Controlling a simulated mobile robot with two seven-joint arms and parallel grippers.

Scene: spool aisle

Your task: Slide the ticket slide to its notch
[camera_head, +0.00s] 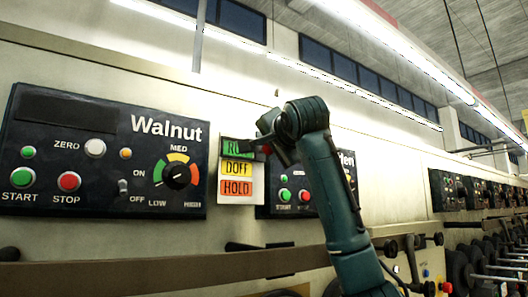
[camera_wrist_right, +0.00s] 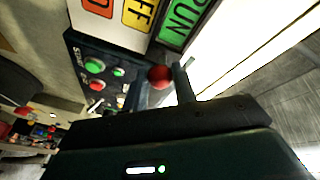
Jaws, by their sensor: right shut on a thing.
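The ticket board is a small white panel (camera_head: 238,199) with a green RUN field (camera_head: 235,149), a yellow DOFF field (camera_head: 237,169) and an orange HOLD field (camera_head: 237,187). My right gripper (camera_head: 262,143) is at the board's right edge, level with RUN, and covers part of that field. In the right wrist view its fingers (camera_wrist_right: 163,85) are shut on a red round knob (camera_wrist_right: 160,76), which looks like the ticket slide's handle, beside the RUN field. The slide's body and the notch cannot be made out. My left gripper is not in view.
The dark Walnut control panel (camera_head: 105,190) is left of the board, with buttons and a dial. Another control panel (camera_head: 268,205) is partly behind my right arm. A long rail (camera_head: 150,272) runs below. Levers and dark spools (camera_head: 458,268) are at the lower right.

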